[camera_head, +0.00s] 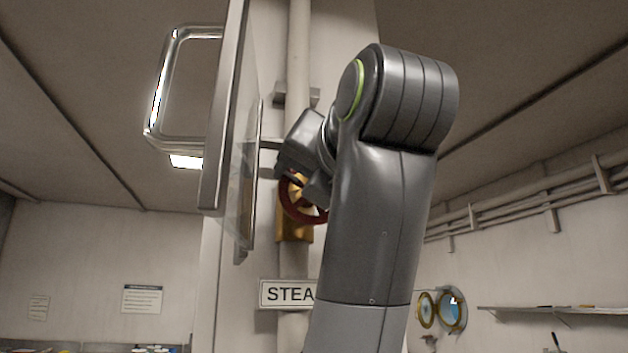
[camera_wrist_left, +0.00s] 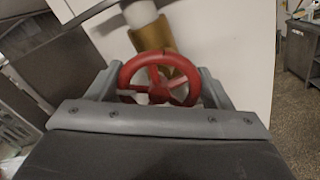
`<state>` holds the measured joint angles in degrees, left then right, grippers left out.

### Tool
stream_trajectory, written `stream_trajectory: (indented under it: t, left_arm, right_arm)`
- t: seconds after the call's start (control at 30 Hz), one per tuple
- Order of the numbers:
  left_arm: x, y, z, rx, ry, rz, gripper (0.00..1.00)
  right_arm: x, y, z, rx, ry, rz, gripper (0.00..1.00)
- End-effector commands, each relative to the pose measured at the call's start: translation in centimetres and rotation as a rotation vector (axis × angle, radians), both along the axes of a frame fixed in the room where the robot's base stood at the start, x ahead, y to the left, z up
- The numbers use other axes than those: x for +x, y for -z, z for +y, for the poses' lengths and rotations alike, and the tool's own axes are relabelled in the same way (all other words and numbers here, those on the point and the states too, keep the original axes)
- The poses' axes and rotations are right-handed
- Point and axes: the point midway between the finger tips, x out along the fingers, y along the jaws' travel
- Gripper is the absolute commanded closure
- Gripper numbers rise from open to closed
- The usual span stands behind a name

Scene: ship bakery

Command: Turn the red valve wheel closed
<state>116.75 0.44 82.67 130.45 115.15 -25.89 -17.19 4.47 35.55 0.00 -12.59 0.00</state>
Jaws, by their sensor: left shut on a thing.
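The red valve wheel (camera_head: 288,208) sits on a brass valve body (camera_head: 294,234) on a vertical pipe in the head view. My left gripper (camera_head: 307,186) is at the wheel, and my arm hides much of the wheel's right side. In the left wrist view the spoked red wheel (camera_wrist_left: 160,94) lies between the two grey fingers of my left gripper (camera_wrist_left: 158,88), which is shut on it. The brass body (camera_wrist_left: 152,36) shows behind the wheel. My right gripper is in neither view.
A metal-edged door or panel (camera_head: 226,110) with a large handle (camera_head: 157,100) stands close to the left of the valve. A sign reading "STEA" (camera_head: 288,293) hangs below the valve, partly hidden by my arm. A wall shelf (camera_head: 555,309) is far right.

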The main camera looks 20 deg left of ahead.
Motion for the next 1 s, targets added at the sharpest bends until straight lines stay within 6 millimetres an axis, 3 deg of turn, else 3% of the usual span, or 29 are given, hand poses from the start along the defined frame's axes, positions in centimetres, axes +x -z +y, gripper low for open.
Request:
stream_trajectory:
  t: [1.0]
  left_arm:
    - [0.30, 0.74, -0.35, 0.760, -0.001, 0.516, 0.49]
  right_arm:
    - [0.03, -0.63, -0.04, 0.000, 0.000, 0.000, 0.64]
